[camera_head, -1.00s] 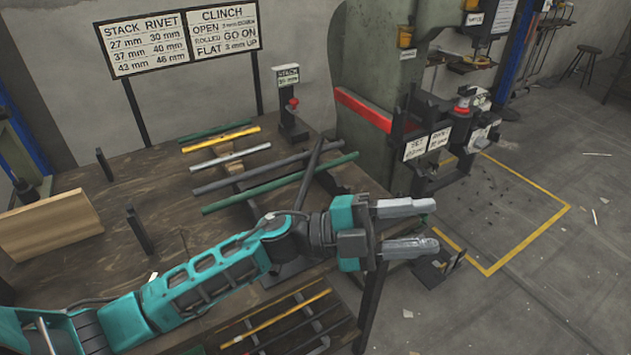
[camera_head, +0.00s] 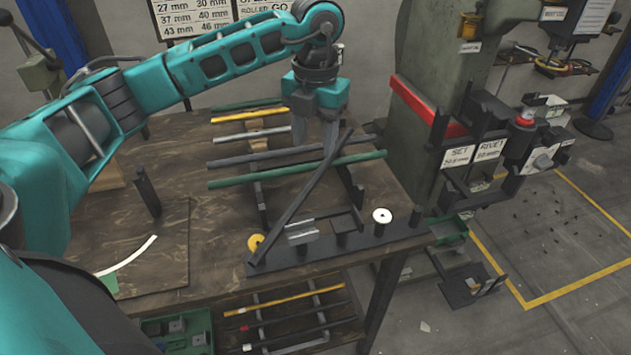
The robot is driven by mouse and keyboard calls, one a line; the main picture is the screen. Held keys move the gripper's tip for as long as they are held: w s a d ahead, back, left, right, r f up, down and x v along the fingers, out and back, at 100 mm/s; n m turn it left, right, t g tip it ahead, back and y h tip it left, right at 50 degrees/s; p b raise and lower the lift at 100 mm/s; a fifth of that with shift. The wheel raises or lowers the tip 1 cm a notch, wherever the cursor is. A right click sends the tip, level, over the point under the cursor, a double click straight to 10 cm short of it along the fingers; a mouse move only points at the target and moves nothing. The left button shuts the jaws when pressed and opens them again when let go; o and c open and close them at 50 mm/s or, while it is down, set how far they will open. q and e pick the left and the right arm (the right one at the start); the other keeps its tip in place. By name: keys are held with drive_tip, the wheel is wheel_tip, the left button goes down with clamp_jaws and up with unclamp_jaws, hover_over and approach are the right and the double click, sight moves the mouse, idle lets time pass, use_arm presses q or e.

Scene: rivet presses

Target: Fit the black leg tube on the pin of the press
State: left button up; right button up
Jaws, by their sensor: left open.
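My left gripper (camera_head: 316,143) points down over the rack on the wooden table, with its two fingers apart. The fingertips are close to a dark, near-black tube (camera_head: 240,160) that lies across the rack; I cannot tell whether they touch it. Another dark bar (camera_head: 303,195) runs diagonally near the fingers, from the back right to the front left. Which dark piece is the leg tube is unclear. The grey-green press (camera_head: 429,60) stands to the right, with a red bar (camera_head: 415,103) and labelled tooling (camera_head: 515,140). Its pin cannot be made out. My right gripper is not in view.
Green (camera_head: 230,180), yellow (camera_head: 240,116) and silver (camera_head: 235,137) tubes lie beside the dark one. A dark strip with washers (camera_head: 382,216) runs along the table's front edge. A lower shelf (camera_head: 290,310) holds more rods.

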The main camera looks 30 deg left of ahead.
use_arm(q)
hover_over(312, 180)
drive_tip(key=f, duration=0.5)
drive_tip(key=shift+s+d+f, duration=0.2)
drive_tip(key=shift+d, duration=0.15)
drive_tip(key=shift+w+a+f, duration=0.1)
drive_tip(key=shift+a+f, duration=0.1)
drive_tip(key=shift+f, duration=1.2)
drive_tip(key=shift+a+f, duration=0.2)
drive_tip(key=shift+f, duration=1.15)
drive_tip(key=shift+c, duration=0.2)
drive_tip(key=shift+r, duration=0.1)
clamp_jaws()
